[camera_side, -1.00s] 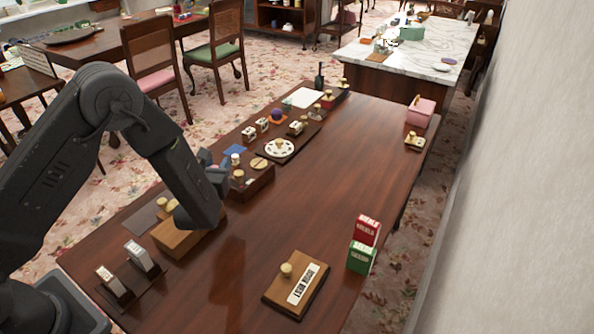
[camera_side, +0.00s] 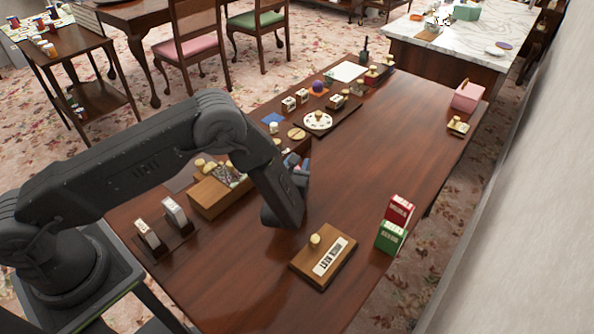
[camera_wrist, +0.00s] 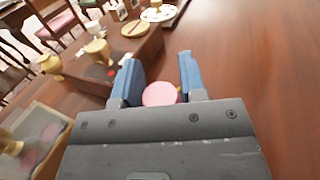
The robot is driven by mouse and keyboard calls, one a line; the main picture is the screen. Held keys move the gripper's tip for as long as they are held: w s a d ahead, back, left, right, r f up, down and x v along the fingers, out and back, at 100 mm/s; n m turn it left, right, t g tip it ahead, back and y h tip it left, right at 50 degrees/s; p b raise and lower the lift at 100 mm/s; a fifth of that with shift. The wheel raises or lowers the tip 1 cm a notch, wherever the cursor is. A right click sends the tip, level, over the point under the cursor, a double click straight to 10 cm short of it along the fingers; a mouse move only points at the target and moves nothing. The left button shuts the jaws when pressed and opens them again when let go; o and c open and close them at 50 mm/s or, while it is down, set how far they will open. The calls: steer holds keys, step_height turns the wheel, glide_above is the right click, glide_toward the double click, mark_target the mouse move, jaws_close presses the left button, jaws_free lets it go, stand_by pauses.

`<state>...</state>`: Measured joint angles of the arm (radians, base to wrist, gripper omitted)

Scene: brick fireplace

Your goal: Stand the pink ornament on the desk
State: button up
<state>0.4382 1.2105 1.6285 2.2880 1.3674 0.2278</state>
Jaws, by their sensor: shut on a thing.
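The pink ornament shows in the wrist view as a rounded pink shape (camera_wrist: 160,94) between the two blue fingers of my gripper (camera_wrist: 158,66). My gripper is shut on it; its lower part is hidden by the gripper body. The desk (camera_side: 370,150) is dark, glossy brown wood. I cannot tell the ornament's height above it.
The open wooden box (camera_side: 208,207) is left of my gripper, with a knobbed wooden block (camera_wrist: 115,62) beyond. A stamp board (camera_side: 335,245) and red and green seed boxes (camera_side: 393,226) stand at the near right. A pink box (camera_side: 467,96) is far right. The desk's middle is clear.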

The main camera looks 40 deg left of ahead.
steer(key=shift+f, duration=1.1)
steer(key=shift+f, duration=0.1)
steer(key=o, duration=0.9)
steer(key=shift+o, duration=0.2)
